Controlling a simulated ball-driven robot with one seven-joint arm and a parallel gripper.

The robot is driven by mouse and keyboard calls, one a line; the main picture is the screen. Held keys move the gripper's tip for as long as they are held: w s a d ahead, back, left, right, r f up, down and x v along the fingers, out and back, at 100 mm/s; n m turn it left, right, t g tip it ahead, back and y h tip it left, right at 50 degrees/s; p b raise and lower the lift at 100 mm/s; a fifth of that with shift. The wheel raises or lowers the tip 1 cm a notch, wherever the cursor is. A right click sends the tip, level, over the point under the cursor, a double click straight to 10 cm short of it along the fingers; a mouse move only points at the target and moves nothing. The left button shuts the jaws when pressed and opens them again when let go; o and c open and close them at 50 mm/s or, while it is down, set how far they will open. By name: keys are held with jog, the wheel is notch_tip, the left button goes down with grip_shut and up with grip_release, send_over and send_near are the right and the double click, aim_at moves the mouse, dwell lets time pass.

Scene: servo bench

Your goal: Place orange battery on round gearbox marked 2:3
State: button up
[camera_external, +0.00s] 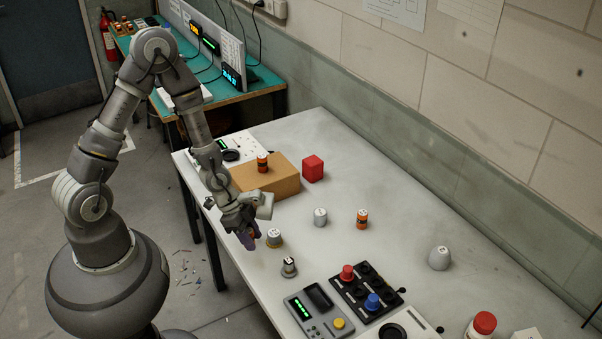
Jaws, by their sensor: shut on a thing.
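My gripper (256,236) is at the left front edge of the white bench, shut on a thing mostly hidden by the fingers. A purple patch and a small orange-red patch show there; I cannot tell which belongs to the held thing. Just right of it stands a grey round part (274,237) with a white top and brass-coloured base. Another grey round part (289,267) stands nearer the camera, and a grey-white one (320,217) farther back. An orange banded cylinder (362,219) stands upright right of these; a similar one (263,163) stands on the cardboard box. Markings are too small to read.
The cardboard box (278,182) and a red cube (313,169) are at the back. In front are a grey device (318,314), a black panel with red and blue knobs (352,300) and a red-capped jar (481,326). A grey dome (439,258) stands at right. The bench's back right is clear.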

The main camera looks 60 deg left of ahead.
jog(key=s+a+r+p, duration=0.4)
jog(key=s+p, duration=0.2)
jog(key=p, duration=0.6)
jog(key=b, duration=1.9)
send_over(276, 233)
jog(key=shift+s+f, duration=0.1)
jog(key=shift+f, duration=0.95)
notch_tip(276, 233, down, 3)
jog(key=b, duration=0.3)
jog(key=shift+f, duration=0.2)
jog(key=shift+r, duration=0.2)
